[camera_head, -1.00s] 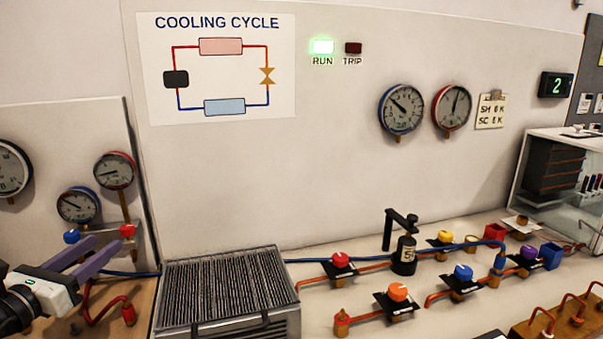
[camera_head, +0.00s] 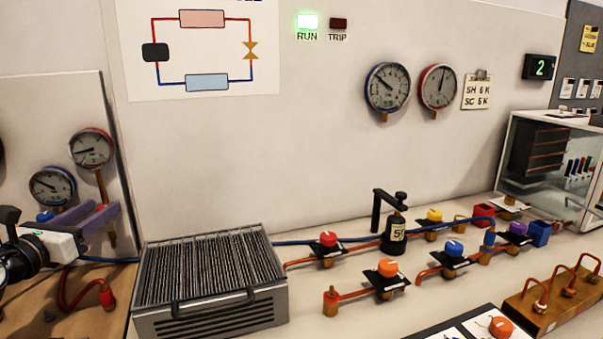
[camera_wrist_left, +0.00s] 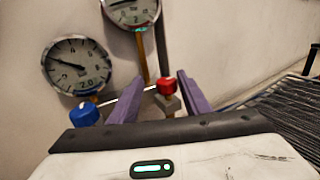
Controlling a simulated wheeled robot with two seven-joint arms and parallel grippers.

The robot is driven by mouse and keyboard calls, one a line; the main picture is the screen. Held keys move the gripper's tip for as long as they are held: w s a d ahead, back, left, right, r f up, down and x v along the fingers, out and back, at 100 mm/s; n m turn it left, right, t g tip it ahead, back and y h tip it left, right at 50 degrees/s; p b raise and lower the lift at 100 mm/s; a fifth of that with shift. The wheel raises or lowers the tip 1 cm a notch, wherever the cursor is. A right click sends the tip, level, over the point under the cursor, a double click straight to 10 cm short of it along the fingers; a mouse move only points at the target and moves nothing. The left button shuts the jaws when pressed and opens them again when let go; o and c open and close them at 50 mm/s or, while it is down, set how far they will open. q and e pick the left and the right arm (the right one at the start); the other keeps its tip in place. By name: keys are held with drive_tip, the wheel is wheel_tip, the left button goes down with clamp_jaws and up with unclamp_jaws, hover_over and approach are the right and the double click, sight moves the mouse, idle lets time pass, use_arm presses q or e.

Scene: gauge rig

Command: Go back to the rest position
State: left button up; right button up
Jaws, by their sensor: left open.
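My left gripper (camera_head: 102,212) has purple fingers and sits at the left of the head view, in front of the gauge manifold. It is open. In the left wrist view its fingertips (camera_wrist_left: 160,78) are spread, with a red knob (camera_wrist_left: 166,86) showing in the gap between them. I cannot tell whether the fingers touch it. A blue knob (camera_wrist_left: 84,114) is to the left of the fingers; it also shows in the head view (camera_head: 45,216). My right gripper is out of view.
Two manifold gauges (camera_head: 52,187) (camera_head: 91,149) are above the gripper. A finned grey unit (camera_head: 210,285) stands to its right. A red hose (camera_head: 66,290) hangs below. Piping with coloured knobs (camera_head: 388,268) and a black charging bottle (camera_head: 394,236) cover the bench farther right.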

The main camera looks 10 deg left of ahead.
use_arm(q)
drive_tip(key=shift+w+d+r+p, duration=0.2)
drive_tip(key=shift+w+d+p, duration=0.2)
drive_tip(key=shift+w, duration=0.3)
drive_tip(key=y+p, duration=0.1)
drive_tip(key=p, duration=0.1)
drive_tip(key=n+y+p, duration=0.1)
drive_tip(key=p, duration=0.1)
drive_tip(key=shift+w+d+r+p, duration=0.1)
drive_tip(key=shift+d+r+p, duration=0.1)
drive_tip(key=shift+p, duration=0.2)
drive_tip(key=shift+n+y+p, duration=0.3)
drive_tip(key=shift+p, duration=0.25)
drive_tip(key=n+g+y+p, duration=0.1)
drive_tip(key=y+p, duration=0.1)
drive_tip(key=p, duration=0.1)
drive_tip(key=shift+f+n+y, duration=0.1)
drive_tip(key=shift+n+y, duration=0.2)
drive_tip(key=shift+n, duration=0.1)
drive_tip(key=shift+f+n+g+y+p, duration=0.15)
drive_tip(key=shift+n+g+y+p, duration=0.15)
drive_tip(key=shift+n+y+p, duration=0.35)
drive_tip(key=shift+f+n+g+y, duration=0.1)
drive_tip(key=shift+n+g+y, duration=0.45)
drive_tip(key=shift+y, duration=0.5)
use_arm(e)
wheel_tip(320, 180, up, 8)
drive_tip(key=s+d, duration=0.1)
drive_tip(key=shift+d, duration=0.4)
